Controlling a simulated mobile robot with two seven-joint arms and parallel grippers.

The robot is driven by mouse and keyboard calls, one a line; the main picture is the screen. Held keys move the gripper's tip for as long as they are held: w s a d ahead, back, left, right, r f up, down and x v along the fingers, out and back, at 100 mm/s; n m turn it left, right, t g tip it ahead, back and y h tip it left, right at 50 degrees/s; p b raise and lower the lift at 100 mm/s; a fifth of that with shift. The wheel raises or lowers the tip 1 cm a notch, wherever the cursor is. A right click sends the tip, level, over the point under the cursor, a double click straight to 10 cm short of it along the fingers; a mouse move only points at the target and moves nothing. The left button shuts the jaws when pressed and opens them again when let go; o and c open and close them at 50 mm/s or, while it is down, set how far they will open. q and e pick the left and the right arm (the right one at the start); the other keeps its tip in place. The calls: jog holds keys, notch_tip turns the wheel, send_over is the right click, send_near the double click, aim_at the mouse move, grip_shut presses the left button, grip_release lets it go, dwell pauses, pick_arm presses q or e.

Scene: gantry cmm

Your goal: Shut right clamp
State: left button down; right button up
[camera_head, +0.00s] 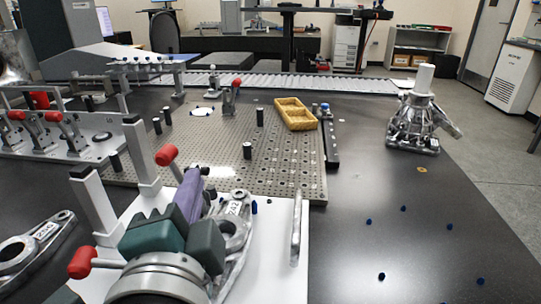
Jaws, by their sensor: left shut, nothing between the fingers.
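A white fixture plate (275,262) at the lower middle holds a metal casting (233,238) marked 242. A red clamp handle (166,155) stands raised and tilted at the plate's far side, and it is the further right of two. Another red clamp handle (82,262) sticks out at the near left. My left gripper (190,192) reaches over the plate from the bottom, with its purple fingers together and empty. Its fingers are close to the far handle's lever; I cannot tell whether they touch. The gripper hides the clamp bases and part of the casting. My right gripper is out of view.
Grey upright posts (139,150) stand beside the plate. A perforated board (215,150) lies behind, with dark pins and a yellow tray (295,114). Another casting (30,245) lies at the left. The dark table (380,235) at the right is mostly clear, with small blue pieces.

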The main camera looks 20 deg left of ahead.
aim_at(176, 170)
pick_arm(q)
jog(key=w+a+f, duration=0.1)
jog(key=w+a, duration=0.6)
jog(key=a, duration=0.1)
jog(key=shift+f+p, duration=0.3)
